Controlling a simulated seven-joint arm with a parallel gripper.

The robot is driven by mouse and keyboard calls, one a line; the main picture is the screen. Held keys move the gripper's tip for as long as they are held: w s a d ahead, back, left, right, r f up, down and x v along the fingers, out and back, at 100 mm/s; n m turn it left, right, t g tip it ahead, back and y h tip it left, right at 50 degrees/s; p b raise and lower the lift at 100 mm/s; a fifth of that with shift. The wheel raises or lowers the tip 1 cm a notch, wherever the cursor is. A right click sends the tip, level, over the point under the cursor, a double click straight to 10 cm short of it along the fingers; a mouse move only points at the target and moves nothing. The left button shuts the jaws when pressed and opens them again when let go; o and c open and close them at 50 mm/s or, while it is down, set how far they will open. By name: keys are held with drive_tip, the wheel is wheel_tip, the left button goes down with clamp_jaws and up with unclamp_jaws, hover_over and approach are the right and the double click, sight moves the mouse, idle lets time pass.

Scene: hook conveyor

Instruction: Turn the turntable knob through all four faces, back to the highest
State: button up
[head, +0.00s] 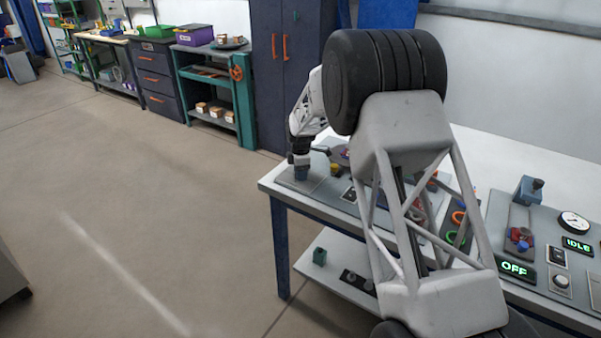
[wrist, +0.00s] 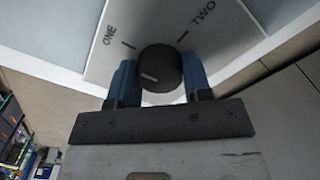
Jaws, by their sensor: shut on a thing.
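The turntable knob (wrist: 160,68) is a round black knob in the wrist view, with a pale mark on its face. It sits by a grey plate (wrist: 110,66) lettered ONE and TWO, each with a short black tick. My gripper (wrist: 159,80) has its two blue fingers on either side of the knob and is shut on it. In the head view my gripper (head: 301,172) is at the left end of the white table, low over a grey plate (head: 312,186). The turntable's other faces cannot be made out, as my arm hides part of the table.
A lower shelf (head: 325,270) holds small items. The floor to the left is clear.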

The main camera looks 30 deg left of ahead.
drive_tip(key=shift+m, duration=0.4)
drive_tip(key=m, duration=1.2)
drive_tip(key=shift+m, duration=0.3)
drive_tip(key=m, duration=0.4)
drive_tip(key=shift+m, duration=0.3)
drive_tip(key=o, duration=0.9)
drive_tip(key=shift+o, duration=0.2)
